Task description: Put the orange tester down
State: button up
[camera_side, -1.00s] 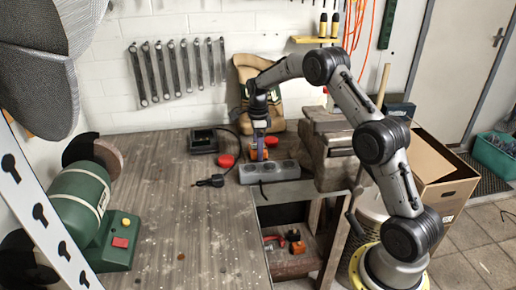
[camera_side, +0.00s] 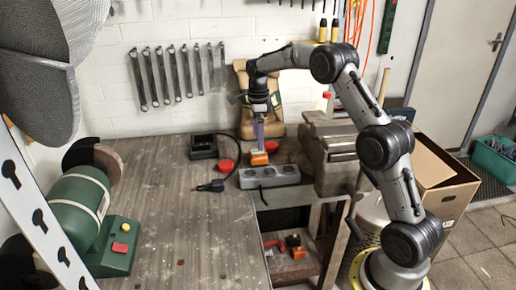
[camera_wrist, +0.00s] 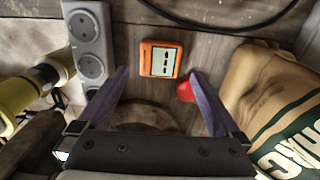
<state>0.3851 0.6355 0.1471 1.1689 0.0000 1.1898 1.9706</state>
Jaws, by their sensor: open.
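The orange tester (camera_side: 258,158) rests on the bench just behind the grey power strip. In the wrist view the tester (camera_wrist: 160,58) lies with its pale display facing up, just past the fingertips and apart from both. My gripper (camera_side: 258,140) is above the tester, pointing down. In the wrist view its two purple fingers (camera_wrist: 158,74) are spread wide with nothing between them.
The power strip (camera_side: 270,174) lies in front of the tester, near the bench edge. A vise (camera_side: 335,150) stands to the right and a bag (camera_side: 277,97) behind. A red round object (camera_side: 227,164) and a black charger (camera_side: 203,146) are at left. Bare bench lies farther left.

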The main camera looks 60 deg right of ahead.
aim_at(258, 153)
jog(key=s+a+r+n+t, duration=0.1)
jog(key=s+a+r+n, duration=0.15)
jog(key=r, duration=0.35)
jog(key=s+a+r+n, duration=0.2)
jog(key=a+r+n, duration=0.1)
jog(key=r, duration=0.3)
jog(key=s+a+r+n+t, duration=0.2)
jog(key=s+a+r+n, duration=0.2)
jog(key=s+a+n, duration=0.4)
jog(key=s+a+f+n+t, duration=0.1)
jog(key=s+a+f+n, duration=0.1)
jog(key=s+n, duration=0.4)
jog(key=s+a+f+n+t, duration=0.1)
jog(key=s+a+n, duration=0.3)
jog(key=s, duration=1.1)
jog(key=f+n, duration=0.1)
jog(key=n, duration=0.2)
jog(key=shift+a+f+t, duration=0.3)
jog(key=shift+a, duration=0.1)
